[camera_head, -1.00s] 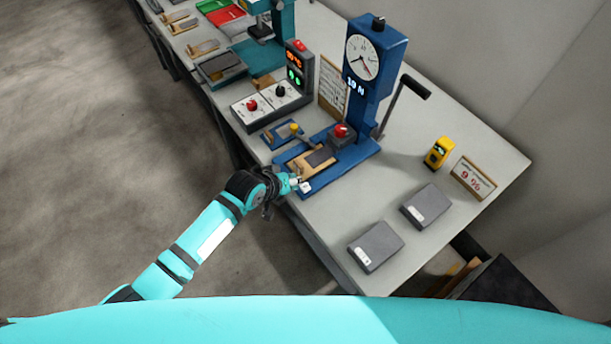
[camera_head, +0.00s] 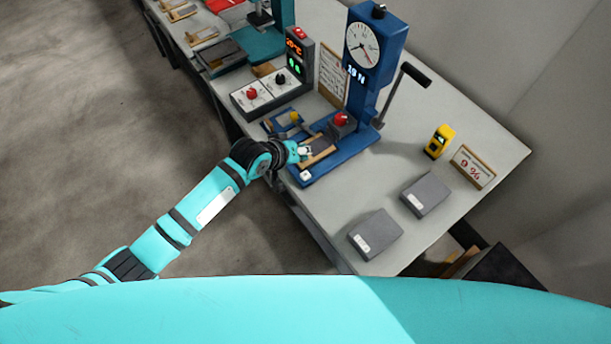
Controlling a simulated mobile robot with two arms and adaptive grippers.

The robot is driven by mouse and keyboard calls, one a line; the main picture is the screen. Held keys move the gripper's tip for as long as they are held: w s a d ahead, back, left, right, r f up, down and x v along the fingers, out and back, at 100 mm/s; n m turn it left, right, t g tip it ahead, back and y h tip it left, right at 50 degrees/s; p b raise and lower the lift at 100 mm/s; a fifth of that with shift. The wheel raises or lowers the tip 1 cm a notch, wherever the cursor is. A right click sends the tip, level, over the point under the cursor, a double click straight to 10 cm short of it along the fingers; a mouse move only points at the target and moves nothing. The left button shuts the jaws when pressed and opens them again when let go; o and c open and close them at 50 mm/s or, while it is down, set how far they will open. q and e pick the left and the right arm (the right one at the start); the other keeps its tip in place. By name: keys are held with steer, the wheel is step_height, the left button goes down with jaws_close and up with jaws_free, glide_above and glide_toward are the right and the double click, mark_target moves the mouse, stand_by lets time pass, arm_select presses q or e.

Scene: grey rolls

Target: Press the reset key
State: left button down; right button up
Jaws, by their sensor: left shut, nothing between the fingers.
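A blue press stand (camera_head: 367,70) with a round dial and a lit force display stands on the light grey table. At the front corner of its blue base is a small white key (camera_head: 305,175); its label is too small to read, so I cannot tell if it is the reset key. My left gripper (camera_head: 302,153) is shut and empty, over the near end of the wooden-edged holder (camera_head: 320,149) on the base. It is beyond the white key and appears apart from it. The fingertips are small and partly unclear. My right gripper is out of view.
A red knob (camera_head: 341,119) sits on the base, and a black-handled lever (camera_head: 414,75) rises at its right. A control box (camera_head: 271,92) with two knobs is to the left. Two grey blocks (camera_head: 375,235) and a yellow device (camera_head: 440,141) lie right, with clear table between.

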arm_select(q)
steer(key=b, duration=0.5)
glide_above(303, 173)
step_height(303, 173, down, 6)
steer(key=shift+f, duration=0.5)
steer(key=shift+f, duration=0.1)
stand_by(0.6)
steer(key=shift+f, duration=0.35)
steer(key=shift+f+b, duration=0.4)
steer(key=shift+f, duration=0.1)
stand_by(0.6)
steer(key=shift+r, duration=0.1)
steer(key=shift+r+p, duration=0.85)
steer(key=shift+p, duration=0.2)
steer(key=shift+r, duration=0.1)
